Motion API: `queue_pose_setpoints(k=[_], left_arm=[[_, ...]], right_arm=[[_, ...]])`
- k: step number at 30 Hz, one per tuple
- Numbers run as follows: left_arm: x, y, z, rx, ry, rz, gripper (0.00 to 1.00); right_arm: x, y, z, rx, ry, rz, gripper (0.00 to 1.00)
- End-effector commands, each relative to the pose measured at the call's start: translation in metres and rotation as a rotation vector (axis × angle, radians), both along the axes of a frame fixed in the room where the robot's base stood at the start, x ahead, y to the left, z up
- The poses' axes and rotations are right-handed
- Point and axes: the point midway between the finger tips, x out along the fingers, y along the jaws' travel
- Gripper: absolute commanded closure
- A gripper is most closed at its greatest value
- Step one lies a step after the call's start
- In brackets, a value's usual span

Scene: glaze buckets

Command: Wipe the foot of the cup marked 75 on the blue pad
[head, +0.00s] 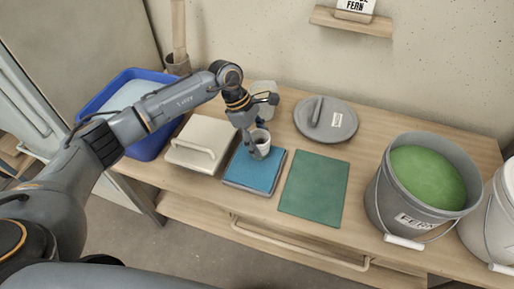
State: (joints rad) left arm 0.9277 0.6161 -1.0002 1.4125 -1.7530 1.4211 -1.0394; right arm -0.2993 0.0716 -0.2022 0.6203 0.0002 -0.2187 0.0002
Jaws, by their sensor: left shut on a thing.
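A small pale cup (262,143) is in my left gripper (255,137), over the upper part of the blue pad (253,173). My left gripper is shut on the cup. The cup's mouth faces up, and its foot is hidden, so I cannot tell whether it touches the pad. No number can be read on the cup. The blue pad lies in a dark shallow tray. My right gripper is not in view.
A lidded cream box (199,147) stands left of the pad, and a blue tub (153,146) beyond it. A green mat (314,188) lies right. A grey lid (326,119) lies behind. A FERN bucket (381,205) with green glaze stands at right.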

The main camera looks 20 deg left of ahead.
Motion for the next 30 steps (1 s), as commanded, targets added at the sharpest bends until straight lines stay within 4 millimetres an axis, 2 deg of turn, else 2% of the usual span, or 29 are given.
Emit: queue_pose_setpoints(k=[5,19,30], left_arm=[[-0.006,0.001,0.002,0.001,0.0,0.001,0.82],[-0.045,0.002,0.003,0.0,0.002,0.0,0.82],[-0.069,0.003,0.003,0.0,-0.001,0.0,0.82]], right_arm=[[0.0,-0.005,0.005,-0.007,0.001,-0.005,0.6],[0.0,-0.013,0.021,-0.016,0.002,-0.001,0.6],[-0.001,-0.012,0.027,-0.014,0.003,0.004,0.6]])
